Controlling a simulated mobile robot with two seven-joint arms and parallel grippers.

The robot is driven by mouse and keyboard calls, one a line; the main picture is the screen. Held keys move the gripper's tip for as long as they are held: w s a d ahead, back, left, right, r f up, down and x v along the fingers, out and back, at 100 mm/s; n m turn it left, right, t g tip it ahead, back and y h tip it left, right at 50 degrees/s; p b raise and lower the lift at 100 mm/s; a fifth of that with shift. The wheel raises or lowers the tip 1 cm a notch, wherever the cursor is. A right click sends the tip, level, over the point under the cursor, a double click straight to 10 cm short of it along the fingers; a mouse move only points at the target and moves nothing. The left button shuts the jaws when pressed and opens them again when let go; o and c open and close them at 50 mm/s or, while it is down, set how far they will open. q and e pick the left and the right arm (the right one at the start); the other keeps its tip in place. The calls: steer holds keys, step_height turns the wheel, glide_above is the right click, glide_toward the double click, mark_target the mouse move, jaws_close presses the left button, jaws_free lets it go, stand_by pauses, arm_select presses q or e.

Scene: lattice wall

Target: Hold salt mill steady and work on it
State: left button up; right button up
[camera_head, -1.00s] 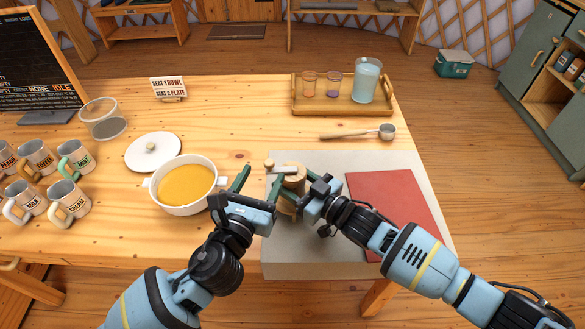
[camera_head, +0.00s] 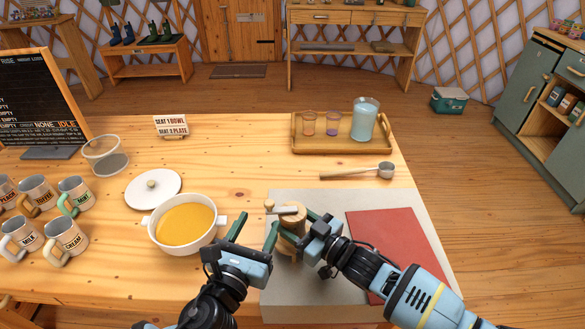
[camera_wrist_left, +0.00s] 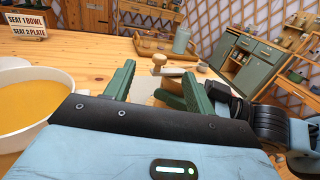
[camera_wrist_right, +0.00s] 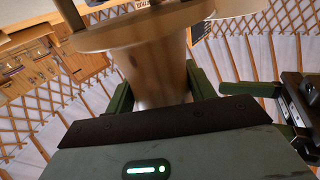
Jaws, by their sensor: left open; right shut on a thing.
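The salt mill (camera_head: 292,214) is a wooden mill with a crank and a small round knob (camera_head: 269,204) on top. It stands upright on the grey mat (camera_head: 280,300). My right gripper (camera_head: 292,232) is shut on the mill's body from the right; the right wrist view shows the narrow wooden body (camera_wrist_right: 160,68) between its fingers. My left gripper (camera_head: 254,233) is open and empty, just left of the mill and below the knob. In the left wrist view the crank knob (camera_wrist_left: 159,60) shows beyond and between the open green fingers.
A white pot of orange soup (camera_head: 186,224) stands close to my left gripper, with its lid (camera_head: 153,188) behind. A red board (camera_head: 388,250) lies right of the mill. A scoop (camera_head: 358,172) and a tray with glasses (camera_head: 300,146) are behind. Several mugs (camera_head: 64,237) stand at left.

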mark_target(266, 204)
arm_select(q)
steer(key=shift+c, duration=1.1)
steer(key=w+d+m+g+h, duration=0.1)
steer(key=w, duration=0.1)
steer(key=w+r+g+h, duration=0.1)
steer(key=w+g, duration=0.1)
steer(key=w+d+r+m+g+h, duration=0.1)
steer(key=w, duration=0.2)
steer(key=shift+w+d+r+m, duration=0.1)
steer(key=shift+d+r+m, duration=0.05)
steer(key=shift+d+m, duration=0.15)
steer(key=shift+w+g, duration=0.15)
steer(key=shift+g, duration=0.35)
steer(key=shift+f+m+g, duration=0.3)
steer(key=shift+m, duration=0.2)
steer(key=shift+s+a+f+m+g, duration=0.15)
steer(key=shift+s+f+m+g, duration=0.05)
steer(key=shift+f+g, duration=0.2)
steer(key=shift+s+a+f+m+g, duration=0.1)
steer(key=shift+s+f+m+g, duration=0.15)
steer(key=shift+f, duration=0.25)
steer(key=c, duration=0.7)
steer(key=shift+c, duration=0.2)
